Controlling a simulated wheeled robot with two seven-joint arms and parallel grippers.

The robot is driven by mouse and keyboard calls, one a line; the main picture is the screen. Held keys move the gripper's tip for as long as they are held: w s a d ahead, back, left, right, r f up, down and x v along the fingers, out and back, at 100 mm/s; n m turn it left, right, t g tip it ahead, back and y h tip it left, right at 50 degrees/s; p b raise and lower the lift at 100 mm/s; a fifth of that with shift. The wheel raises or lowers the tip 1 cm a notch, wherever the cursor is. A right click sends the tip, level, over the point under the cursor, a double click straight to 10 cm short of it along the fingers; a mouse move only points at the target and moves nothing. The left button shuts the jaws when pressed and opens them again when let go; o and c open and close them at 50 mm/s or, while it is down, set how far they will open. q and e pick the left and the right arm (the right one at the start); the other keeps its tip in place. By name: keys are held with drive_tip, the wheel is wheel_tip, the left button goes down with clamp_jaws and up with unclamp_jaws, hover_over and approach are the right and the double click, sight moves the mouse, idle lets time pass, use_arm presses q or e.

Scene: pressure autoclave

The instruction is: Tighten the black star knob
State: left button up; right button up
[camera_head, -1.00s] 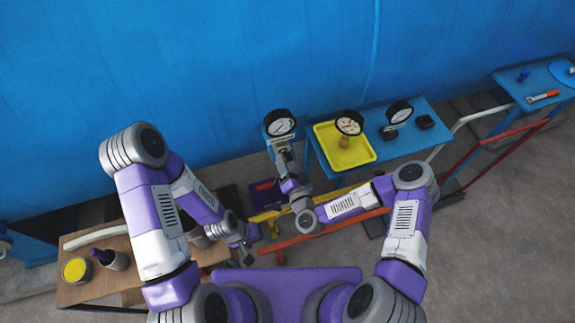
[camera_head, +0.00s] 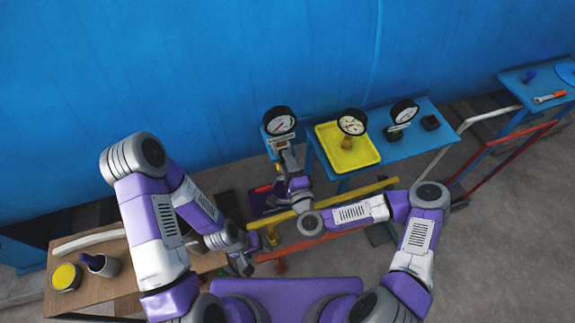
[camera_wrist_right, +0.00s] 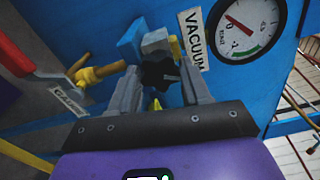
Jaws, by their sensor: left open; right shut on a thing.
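The black star knob (camera_wrist_right: 160,76) sits between the two grey fingers of my right gripper (camera_wrist_right: 158,88) in the right wrist view, below the VACUUM label. The fingers close on it from both sides and hide its edges. In the head view my right gripper (camera_head: 283,155) is at the blue panel below the vacuum gauge (camera_head: 279,122); the knob cannot be made out there. My left gripper (camera_head: 246,264) is open, low and left of centre, near the right end of the wooden table, with nothing seen in it.
A yellow valve fitting (camera_wrist_right: 95,73) with a red lever (camera_wrist_right: 15,57) is left of the knob. A yellow tray (camera_head: 362,157) with a gauge stands on the blue table (camera_head: 430,149). The wooden table (camera_head: 120,285) holds a yellow-topped tin (camera_head: 66,277). Yellow and red rails run below the panel.

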drive_tip(key=m+b, duration=0.3)
drive_tip(key=m, duration=0.9)
drive_tip(key=shift+m, duration=0.3)
idle(0.4)
drive_tip(key=o, duration=1.1)
drive_tip(key=shift+c, duration=0.2)
drive_tip(key=p+v, duration=0.3)
drive_tip(key=v, duration=0.4)
drive_tip(key=shift+s+d+p, duration=0.15)
drive_tip(key=shift+s+p, duration=0.1)
drive_tip(key=shift+p, duration=0.1)
